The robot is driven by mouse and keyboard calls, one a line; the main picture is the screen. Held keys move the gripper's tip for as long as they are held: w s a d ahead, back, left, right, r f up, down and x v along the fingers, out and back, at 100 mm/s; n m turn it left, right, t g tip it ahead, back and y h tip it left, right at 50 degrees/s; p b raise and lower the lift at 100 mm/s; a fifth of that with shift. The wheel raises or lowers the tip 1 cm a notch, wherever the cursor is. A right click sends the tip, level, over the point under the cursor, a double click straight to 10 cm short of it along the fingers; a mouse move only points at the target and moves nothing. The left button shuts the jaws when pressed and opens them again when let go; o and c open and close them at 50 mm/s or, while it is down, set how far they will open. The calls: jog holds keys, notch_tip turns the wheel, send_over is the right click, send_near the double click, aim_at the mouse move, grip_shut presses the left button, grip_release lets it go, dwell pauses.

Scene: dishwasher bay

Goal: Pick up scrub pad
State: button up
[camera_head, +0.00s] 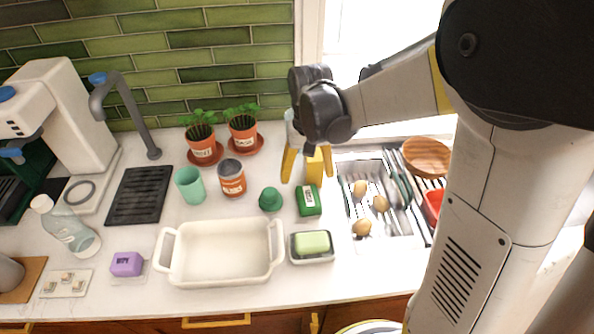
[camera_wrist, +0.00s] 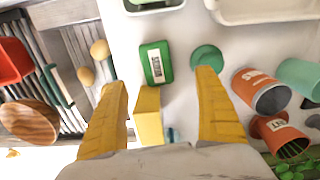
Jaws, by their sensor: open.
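The scrub pad appears to be the green block with a white label (camera_head: 308,200), lying on the white counter left of the sink; the label is too small to read surely. It also shows in the wrist view (camera_wrist: 145,64), beyond the fingertips. My gripper (camera_head: 306,179) is open, its yellow fingers pointing down over the counter behind the green block. In the wrist view my gripper (camera_wrist: 162,78) has its fingers wide apart, with nothing held. A yellow block (camera_wrist: 149,120) stands between the fingers in that view; it also shows behind the green block in the head view (camera_head: 315,170).
A dark green dome-shaped thing (camera_head: 270,200) sits close left of the green block. A soap dish with a pale green bar (camera_head: 312,242) is in front, beside a white baking dish (camera_head: 170,262). Right is the sink rack (camera_head: 345,168) with potatoes. Potted herbs (camera_head: 204,152) stand behind left.

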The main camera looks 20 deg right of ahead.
aim_at(309, 196)
notch_tip(309, 196, down, 6)
jog(key=shift+d+r+b, duration=0.15)
jog(key=shift+r+b, duration=0.1)
jog(key=shift+b, duration=0.55)
jog(key=f, duration=0.1)
jog(key=f+b, duration=0.1)
jog(key=f, duration=0.1)
jog(key=f+b, duration=0.1)
jog(key=f, duration=0.1)
jog(key=shift+w+d, duration=0.15)
jog(key=shift+d, duration=0.1)
jog(key=shift+r, duration=0.15)
jog(key=c, duration=1.2)
